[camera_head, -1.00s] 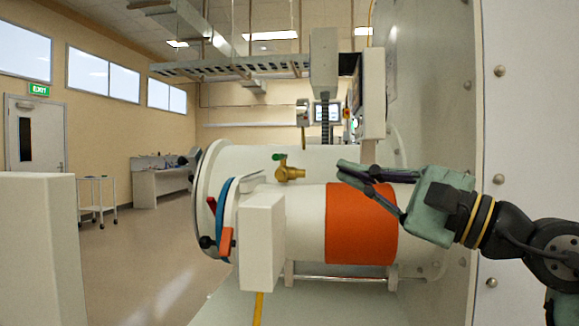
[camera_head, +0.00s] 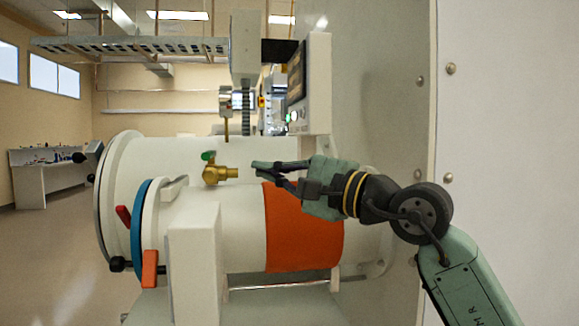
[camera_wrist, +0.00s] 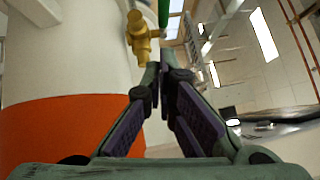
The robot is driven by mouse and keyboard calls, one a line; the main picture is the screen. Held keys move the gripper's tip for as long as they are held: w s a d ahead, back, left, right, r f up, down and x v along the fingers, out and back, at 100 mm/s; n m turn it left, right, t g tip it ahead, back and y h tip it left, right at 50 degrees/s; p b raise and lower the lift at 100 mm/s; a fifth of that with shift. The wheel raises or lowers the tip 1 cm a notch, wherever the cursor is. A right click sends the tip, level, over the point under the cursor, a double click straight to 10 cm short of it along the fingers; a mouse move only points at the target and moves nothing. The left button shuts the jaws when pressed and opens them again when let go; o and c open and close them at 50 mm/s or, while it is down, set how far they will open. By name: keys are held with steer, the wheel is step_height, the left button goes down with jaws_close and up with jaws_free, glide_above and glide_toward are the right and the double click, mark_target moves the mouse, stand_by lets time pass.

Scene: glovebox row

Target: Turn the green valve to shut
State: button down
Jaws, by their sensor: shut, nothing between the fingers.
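The green valve handle (camera_head: 208,156) sits on top of a brass valve body (camera_head: 217,174) on the white cylinder (camera_head: 170,160). In the wrist view the brass body (camera_wrist: 140,38) is at upper centre, and part of the green handle (camera_wrist: 163,14) shows at the top edge. My gripper (camera_head: 256,166) is shut and empty. Its tips point left toward the valve, just right of the brass body in the head view. In the wrist view the fingertips (camera_wrist: 157,68) lie below the brass body. I cannot tell whether they touch it.
An orange band (camera_head: 303,228) wraps the lower cylinder below my gripper. A white box (camera_head: 196,262) stands at the front, beside a blue ring (camera_head: 137,232) and a red-orange handle (camera_head: 150,268). A screen panel (camera_head: 308,85) rises behind. Open floor lies at left.

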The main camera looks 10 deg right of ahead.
mark_target(209, 155)
steer(key=a, duration=0.1)
steer(key=w+a+p, duration=0.1)
steer(key=a, duration=0.1)
steer(key=w+a+r+p, duration=0.1)
steer(key=a, duration=0.1)
steer(key=shift+r, duration=0.1)
steer(key=shift+w+a, duration=0.1)
steer(key=shift+a, duration=0.4)
steer(key=shift+s+a+b, duration=0.3)
steer(key=shift+a+b, duration=0.25)
steer(key=shift+b, duration=0.55)
steer(key=shift+s+a+f+b, duration=0.2)
steer(key=shift+a+b, duration=0.3)
steer(key=shift+b, duration=0.3)
steer(key=shift+s+a+r+b, duration=0.15)
steer(key=shift+a+b, duration=0.8)
steer(key=shift+b, duration=0.2)
